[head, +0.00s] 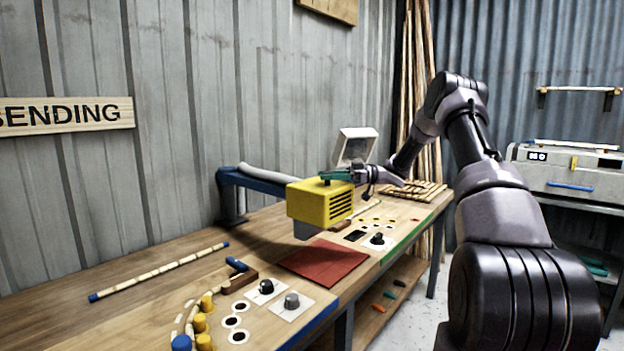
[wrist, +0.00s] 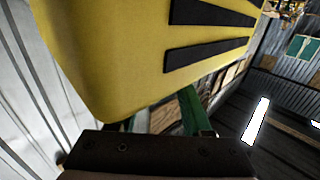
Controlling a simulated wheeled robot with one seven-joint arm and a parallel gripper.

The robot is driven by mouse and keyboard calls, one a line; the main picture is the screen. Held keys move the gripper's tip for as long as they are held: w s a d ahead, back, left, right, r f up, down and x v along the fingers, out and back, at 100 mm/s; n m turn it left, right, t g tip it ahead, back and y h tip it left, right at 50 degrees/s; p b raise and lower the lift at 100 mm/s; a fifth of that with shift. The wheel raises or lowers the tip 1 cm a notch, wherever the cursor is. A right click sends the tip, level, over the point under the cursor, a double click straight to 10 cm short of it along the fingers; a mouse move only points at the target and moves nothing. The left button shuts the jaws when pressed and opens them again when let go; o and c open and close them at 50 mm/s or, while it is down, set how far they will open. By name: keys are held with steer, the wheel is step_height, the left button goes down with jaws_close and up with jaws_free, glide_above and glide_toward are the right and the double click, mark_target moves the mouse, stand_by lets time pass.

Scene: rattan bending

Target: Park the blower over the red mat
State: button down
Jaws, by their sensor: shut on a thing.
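The blower (head: 312,205) is a yellow box with dark vent slots and a grey nozzle underneath. It hangs above the bench at the end of a blue swing arm (head: 245,178). The red mat (head: 325,264) lies flat on the bench, below the blower in the picture. The nozzle's lower end shows near the mat's far left edge; I cannot tell if it is directly above the mat. My gripper (head: 336,174) has green fingers and is shut at the blower's top; the gripped part is hidden. In the wrist view the yellow blower (wrist: 140,50) fills the top, beside a green finger (wrist: 192,110).
Knobs (head: 291,300) and yellow pegs (head: 200,323) stand on the bench's front part. A rattan pole (head: 160,271) lies at the left. A white open-lidded box (head: 356,147) and a slatted rack (head: 415,190) are farther back. The corrugated wall bounds the far side.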

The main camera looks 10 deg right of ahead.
steer(key=shift+w+d, duration=0.3)
steer(key=shift+c, duration=1.8)
jaws_free()
steer(key=shift+a, duration=0.1)
steer(key=d, duration=1.1)
steer(key=shift+s, duration=0.25)
